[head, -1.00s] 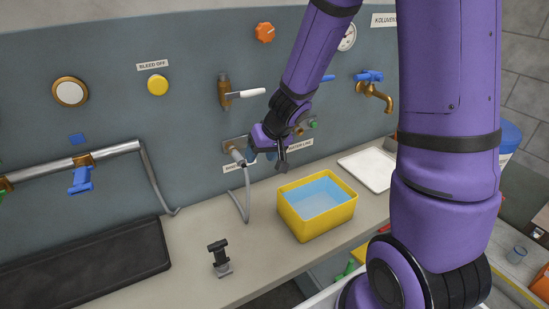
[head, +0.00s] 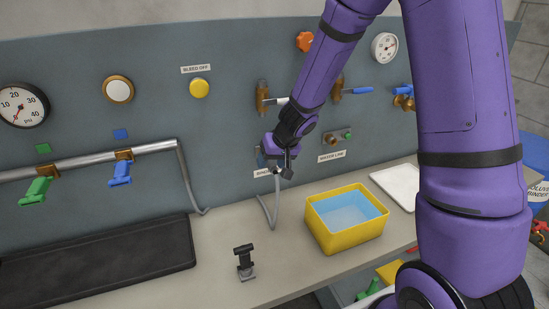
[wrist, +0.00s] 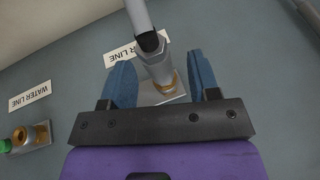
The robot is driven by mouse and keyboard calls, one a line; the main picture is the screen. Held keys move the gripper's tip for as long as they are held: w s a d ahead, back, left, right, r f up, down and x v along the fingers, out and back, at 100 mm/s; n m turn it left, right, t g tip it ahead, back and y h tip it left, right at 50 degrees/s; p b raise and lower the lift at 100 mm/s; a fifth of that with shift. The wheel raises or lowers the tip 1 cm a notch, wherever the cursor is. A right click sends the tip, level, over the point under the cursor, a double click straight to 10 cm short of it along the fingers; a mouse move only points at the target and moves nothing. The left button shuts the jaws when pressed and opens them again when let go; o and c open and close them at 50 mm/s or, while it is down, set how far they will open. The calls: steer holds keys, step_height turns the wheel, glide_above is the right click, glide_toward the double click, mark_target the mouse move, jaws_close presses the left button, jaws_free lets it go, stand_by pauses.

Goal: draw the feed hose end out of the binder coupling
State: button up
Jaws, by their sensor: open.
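The grey feed hose (head: 276,200) hangs from the wall panel and bends down to the bench. In the wrist view the hose (wrist: 139,14) has a black collar and a grey metal end (wrist: 157,64). The end sits in the binder coupling (wrist: 172,82), a brass fitting on a wall plate. My gripper (head: 284,172) is at the coupling and mostly hides it in the head view. In the wrist view the blue fingers of my gripper (wrist: 163,76) are open, one on each side of the hose end, with visible gaps. The binder label (head: 262,174) is partly covered.
A yellow tub (head: 335,240) of blue liquid stands on the bench right of the hose. The water line fitting (head: 333,139) is on the panel to the right. A black clamp-like stand (head: 244,262) stands in front. Valve handles (head: 276,102) project above my gripper.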

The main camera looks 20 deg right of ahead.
mark_target(277, 172)
jaws_close()
stand_by(0.3)
steer(key=shift+s, duration=0.1)
steer(key=shift+s, duration=2.2)
